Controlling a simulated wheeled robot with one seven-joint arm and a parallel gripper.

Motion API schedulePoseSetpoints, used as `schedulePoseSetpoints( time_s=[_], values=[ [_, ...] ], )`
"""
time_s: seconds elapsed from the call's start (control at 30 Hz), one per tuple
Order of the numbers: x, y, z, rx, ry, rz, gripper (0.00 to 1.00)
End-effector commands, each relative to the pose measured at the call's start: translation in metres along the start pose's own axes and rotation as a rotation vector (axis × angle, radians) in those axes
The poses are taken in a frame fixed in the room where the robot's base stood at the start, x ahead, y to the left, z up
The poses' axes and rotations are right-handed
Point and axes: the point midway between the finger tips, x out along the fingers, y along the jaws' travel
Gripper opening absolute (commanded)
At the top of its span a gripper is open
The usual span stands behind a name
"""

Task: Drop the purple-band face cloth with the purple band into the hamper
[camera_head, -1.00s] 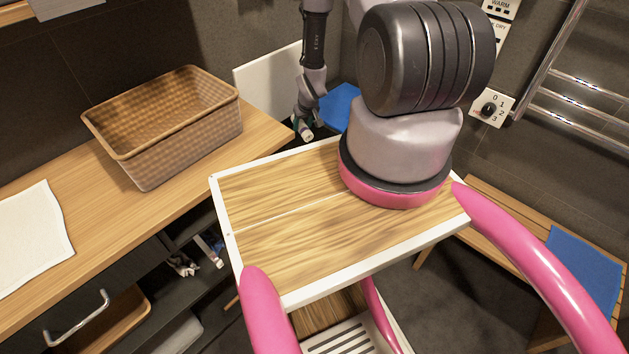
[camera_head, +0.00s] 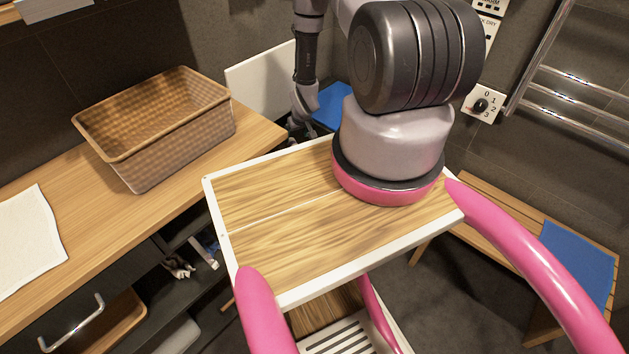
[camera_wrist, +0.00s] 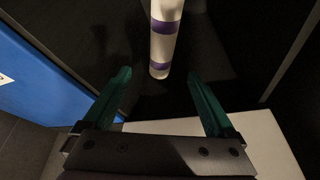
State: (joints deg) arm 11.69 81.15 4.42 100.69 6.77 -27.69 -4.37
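The purple-band face cloth (camera_wrist: 164,40) is a white roll with purple bands, at the top middle of the wrist view. Its near end shows between my fingertips, with a gap on both sides; its far end is cut off by the frame. My gripper (camera_wrist: 160,76) has two green fingers spread apart and holds nothing. In the head view my gripper (camera_head: 299,126) is low behind the cart's far edge, its fingertips not clear. The cloth is not clear there. No thing is clearly marked as the hamper; a white panel (camera_head: 260,83) stands beside my gripper.
A wicker basket (camera_head: 172,150) stands on the wooden counter (camera_head: 95,215) at left, near a white towel (camera_head: 28,240). A wood-topped cart (camera_head: 275,225) fills the middle. A bench with a blue cloth (camera_head: 578,262) and a towel rail (camera_head: 585,108) are at right.

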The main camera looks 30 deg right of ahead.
Motion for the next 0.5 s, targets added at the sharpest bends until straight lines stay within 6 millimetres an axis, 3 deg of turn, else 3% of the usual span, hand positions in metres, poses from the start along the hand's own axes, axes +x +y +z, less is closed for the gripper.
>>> schedulePoseSetpoints(
  time_s=[0.33,0.5],
  values=[
    [-0.004,0.0,-0.001,0.0,0.0,0.0,0.91],
    [-0.029,0.0,-0.002,0.0,0.002,0.0,0.91]
  ],
)
